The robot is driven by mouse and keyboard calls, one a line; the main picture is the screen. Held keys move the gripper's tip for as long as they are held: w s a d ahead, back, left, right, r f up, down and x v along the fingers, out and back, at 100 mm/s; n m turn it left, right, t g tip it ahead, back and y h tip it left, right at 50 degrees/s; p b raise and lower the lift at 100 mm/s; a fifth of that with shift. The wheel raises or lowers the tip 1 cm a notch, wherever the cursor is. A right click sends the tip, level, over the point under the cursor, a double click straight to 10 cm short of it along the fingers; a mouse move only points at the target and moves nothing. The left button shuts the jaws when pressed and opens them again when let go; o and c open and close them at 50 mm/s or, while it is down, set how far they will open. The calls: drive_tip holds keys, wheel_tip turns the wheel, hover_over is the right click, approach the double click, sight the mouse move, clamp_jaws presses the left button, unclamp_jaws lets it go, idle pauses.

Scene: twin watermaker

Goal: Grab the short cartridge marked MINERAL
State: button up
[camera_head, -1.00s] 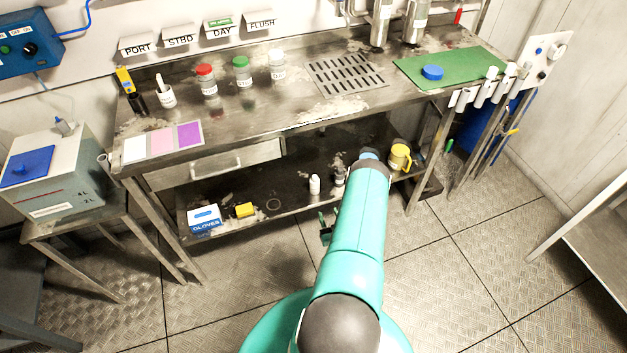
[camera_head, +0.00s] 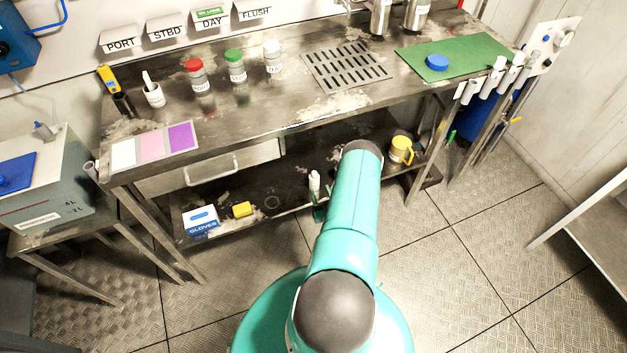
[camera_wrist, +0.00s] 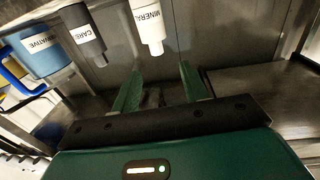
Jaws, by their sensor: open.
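The short white cartridge marked MINERAL (camera_wrist: 148,22) is at the top of the wrist view, its narrower end towards my gripper (camera_wrist: 163,85). The two green fingers are apart with nothing between them, and the cartridge lies just beyond them, nearer the left finger. I cannot tell whether a finger touches it. In the head view, a small white cartridge (camera_head: 314,182) stands on the lower shelf, apparently the same one. A green part of my gripper (camera_head: 319,213) shows just below it; my arm hides the rest.

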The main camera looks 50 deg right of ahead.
sight(315, 175)
drive_tip(key=x, duration=1)
drive_tip(key=shift+s+d+f, duration=0.1)
drive_tip(key=shift+s+d, duration=0.05)
drive_tip(key=shift+d, duration=0.1)
clamp_jaws()
